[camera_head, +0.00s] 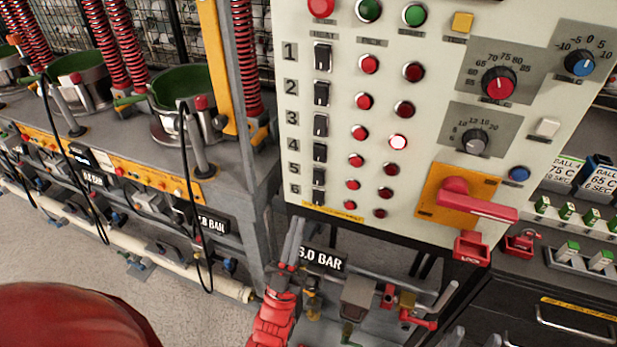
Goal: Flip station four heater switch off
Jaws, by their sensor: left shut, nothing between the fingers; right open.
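The station four heater switch (320,152) is a small black rocker beside the number 4, in the left column of the cream control panel (440,115). I cannot tell which way it is tipped. My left gripper (294,228) is shut and empty, its grey fingers pointing up below the panel's lower left corner. It is below the switch and slightly left, apart from it. My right gripper (474,340) shows only as grey fingertips at the bottom edge; it is open and empty.
Other black switches, such as the station five switch (319,177), sit close above and below. A red handle (476,205) juts out at the panel's lower right. Green-lined pots (181,87) stand on the left bench. A pressure sign (322,260) is beside my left gripper.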

